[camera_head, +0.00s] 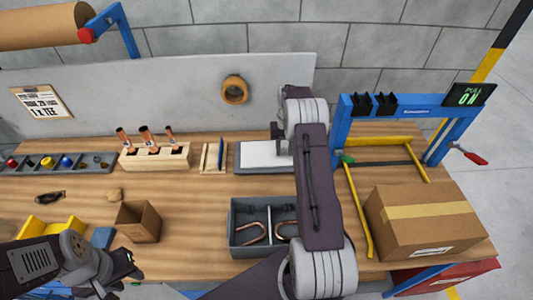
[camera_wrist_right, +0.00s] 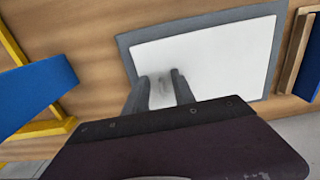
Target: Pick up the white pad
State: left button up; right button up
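The white pad (camera_head: 262,155) is a flat white sheet lying in a shallow grey tray (camera_head: 262,171) at the back middle of the workbench. The right wrist view shows the pad (camera_wrist_right: 225,55) close up, inside the grey tray's rim (camera_wrist_right: 125,45). My right gripper (camera_wrist_right: 160,78) has its two fingers apart over the pad's near-left part, with a dark smudge on the pad around the tips. Whether the tips touch it I cannot tell. In the head view my right gripper (camera_head: 284,146) is mostly hidden by its arm. My left gripper (camera_head: 128,268) is low at the left, away from the pad.
A wooden holder (camera_head: 213,157) stands left of the tray, and a blue and yellow frame (camera_head: 345,140) right of it. A grey bin (camera_head: 250,212) with copper tubes lies in front. A cardboard box (camera_head: 425,220) is at the right.

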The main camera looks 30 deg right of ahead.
jog(key=shift+r, duration=0.1)
grip_shut()
